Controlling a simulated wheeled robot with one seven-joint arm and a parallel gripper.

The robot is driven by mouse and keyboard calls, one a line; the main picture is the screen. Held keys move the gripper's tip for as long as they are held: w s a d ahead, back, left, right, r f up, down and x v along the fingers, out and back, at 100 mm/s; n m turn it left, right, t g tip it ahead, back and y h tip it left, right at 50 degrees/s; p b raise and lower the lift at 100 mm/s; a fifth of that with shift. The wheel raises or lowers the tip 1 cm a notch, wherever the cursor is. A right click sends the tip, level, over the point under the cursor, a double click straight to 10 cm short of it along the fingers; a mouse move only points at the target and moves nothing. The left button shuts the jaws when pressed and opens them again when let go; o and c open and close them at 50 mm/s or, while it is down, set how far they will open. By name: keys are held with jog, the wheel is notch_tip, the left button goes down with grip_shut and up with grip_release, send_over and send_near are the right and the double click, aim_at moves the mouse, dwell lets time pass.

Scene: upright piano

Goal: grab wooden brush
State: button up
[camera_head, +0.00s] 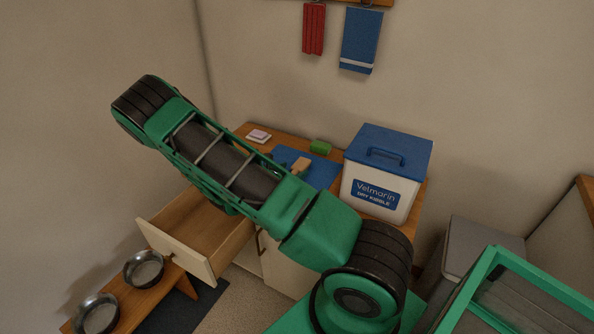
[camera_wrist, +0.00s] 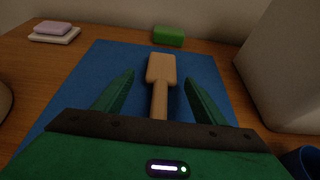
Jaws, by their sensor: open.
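The wooden brush (camera_wrist: 160,72) lies on a blue mat (camera_wrist: 99,64) in the wrist view, its broad head pointing away from me and its handle running back toward my gripper. My gripper (camera_wrist: 158,80) is open, with one green finger on each side of the brush and a gap between each finger and the wood. The near end of the handle is hidden behind my gripper body. In the head view the brush (camera_head: 301,165) shows small on the mat (camera_head: 321,172), partly behind my green arm.
A green block (camera_wrist: 168,36) lies behind the mat. A pink bar on a pale dish (camera_wrist: 54,32) is at the back left. The white kibble bin with a blue lid (camera_head: 385,176) stands right of the mat. An open drawer (camera_head: 190,262) juts out below, near two metal bowls (camera_head: 143,268).

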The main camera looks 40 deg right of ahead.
aim_at(298, 166)
jog(key=shift+r+x, duration=0.1)
jog(key=shift+x, duration=1.05)
jog(key=shift+r+x, duration=0.15)
jog(key=shift+x, duration=1)
jog(key=shift+d, duration=0.1)
jog(key=c, duration=1.2)
